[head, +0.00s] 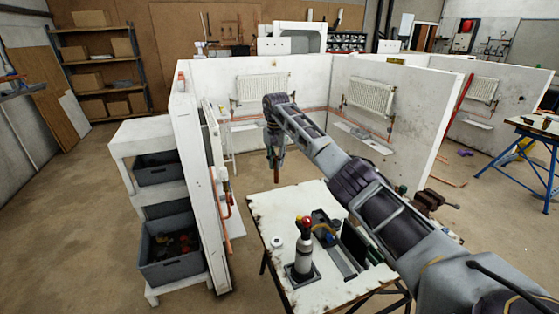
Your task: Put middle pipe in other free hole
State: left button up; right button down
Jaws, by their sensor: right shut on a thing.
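My right arm reaches in from the lower right. Its right gripper (275,153) points down over the far left part of the white worktable (270,205). It is shut on a thin brownish pipe (276,175), of which only a short lower piece shows below the fingers. The pipe hangs about upright; I cannot tell whether its lower end touches anything. No holes for pipes can be made out at this size. My left gripper is not in view.
A gas bottle with a red top (304,255), a white roll (276,242) and a dark tray (322,230) are on the table. A panel with copper pipes (229,205) and shelves with grey crates (175,262) stand left. White bay walls with radiators (263,87) stand behind.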

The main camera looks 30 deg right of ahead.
jog(key=s+a+f+n, duration=0.6)
jog(key=s+a+f, duration=0.25)
jog(key=a, duration=0.25)
jog(key=s+a+f+n, duration=0.2)
jog(key=s+f, duration=0.4)
jog(key=s, duration=0.2)
jog(key=s+a+f+n, duration=0.25)
jog(key=s+f, duration=0.35)
jog(key=s, duration=0.3)
pick_arm(q)
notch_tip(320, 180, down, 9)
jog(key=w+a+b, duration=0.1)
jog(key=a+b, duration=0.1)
jog(key=b, duration=0.7)
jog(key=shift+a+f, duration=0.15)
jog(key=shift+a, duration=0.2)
pick_arm(e)
notch_tip(320, 180, down, 9)
jog(key=shift+a+f, duration=0.15)
jog(key=shift+a, duration=0.05)
pick_arm(q)
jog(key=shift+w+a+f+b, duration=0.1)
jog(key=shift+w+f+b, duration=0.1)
jog(key=shift+b, duration=0.15)
pick_arm(e)
jog(key=shift+f+m, duration=0.2)
jog(key=shift+m, duration=0.05)
